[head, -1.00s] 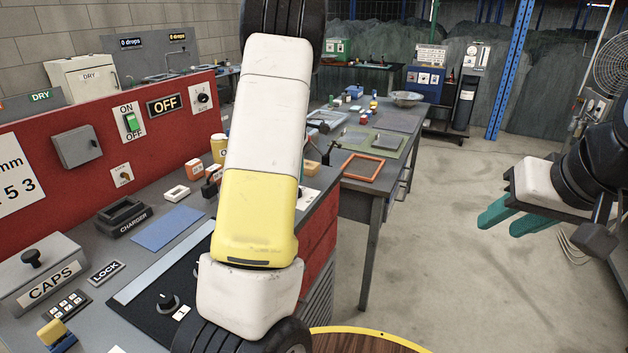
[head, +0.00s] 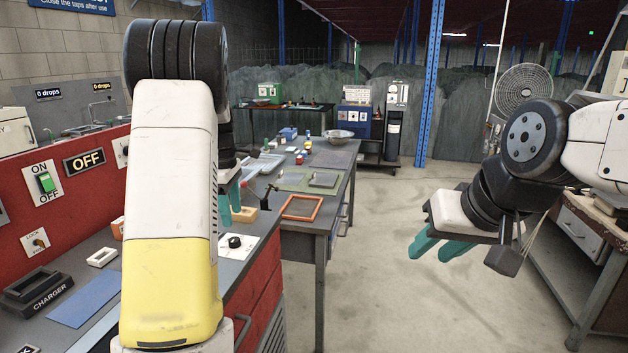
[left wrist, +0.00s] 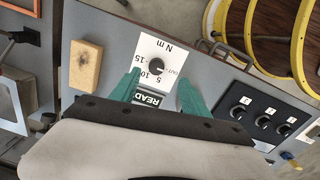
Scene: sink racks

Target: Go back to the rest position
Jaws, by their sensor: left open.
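My left arm comes down through the left of the head view, white and yellow. My left gripper (head: 230,207) shows its teal fingers just right of that arm, partly hidden, above the grey bench. In the left wrist view the two teal fingers (left wrist: 158,92) stand apart with nothing between them. Below them is a white dial panel (left wrist: 163,66) marked N m, with a black knob and a READY label. My right gripper (head: 440,247) hangs over open floor at the right, its teal fingers apart and empty.
The red control panel (head: 78,195) and charger (head: 40,288) are at the left. A wooden block (left wrist: 85,66) lies beside the dial panel. An orange frame (head: 302,207) lies on the far table. A wooden workbench (head: 590,240) stands right of my right gripper. The middle floor is clear.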

